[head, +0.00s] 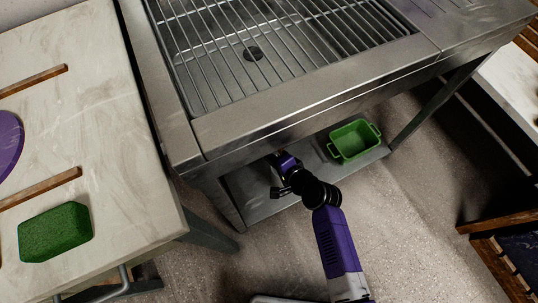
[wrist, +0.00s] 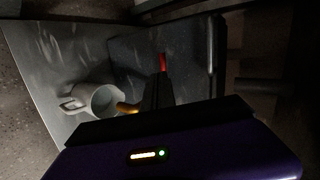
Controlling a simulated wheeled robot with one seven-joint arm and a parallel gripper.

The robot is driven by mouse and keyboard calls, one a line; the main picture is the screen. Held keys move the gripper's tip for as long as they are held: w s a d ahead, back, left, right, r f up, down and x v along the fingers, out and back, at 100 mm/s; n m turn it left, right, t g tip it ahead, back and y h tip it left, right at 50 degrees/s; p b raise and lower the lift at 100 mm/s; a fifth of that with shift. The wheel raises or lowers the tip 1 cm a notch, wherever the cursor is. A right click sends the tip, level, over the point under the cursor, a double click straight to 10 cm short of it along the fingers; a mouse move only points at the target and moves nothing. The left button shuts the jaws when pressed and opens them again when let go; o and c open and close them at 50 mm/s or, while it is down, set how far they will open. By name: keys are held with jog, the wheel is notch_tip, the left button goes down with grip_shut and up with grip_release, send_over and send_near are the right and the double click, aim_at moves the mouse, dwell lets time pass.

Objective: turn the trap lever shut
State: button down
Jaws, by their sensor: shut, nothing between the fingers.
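A small red piece (wrist: 162,62), which looks like the end of the trap lever, shows in the wrist view just beyond my fingertips. The rest of it is hidden behind my fingers. My gripper (wrist: 157,85) is shut and empty, close to the red piece; I cannot tell whether they touch. A dark box-like body (wrist: 190,50), perhaps the trap, lies behind it. A brass-coloured piece (wrist: 127,108) shows left of my fingers. In the head view my arm reaches under the steel sink table (head: 300,112), and its front edge hides the fingertips and lever.
A green tub (head: 355,140) sits on the lower shelf (head: 262,208), right of my arm. A table leg (head: 225,203) stands to the left. The floor in front is clear.

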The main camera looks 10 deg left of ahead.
jog(key=s+a+p+v, duration=0.1)
jog(key=p+v, duration=0.1)
jog(key=v, duration=0.7)
jog(key=shift+s+r+p, duration=0.15)
jog(key=shift+s+p, duration=0.05)
jog(key=shift+p, duration=0.2)
jog(key=shift+w+d, duration=0.1)
jog(key=shift+d, duration=0.05)
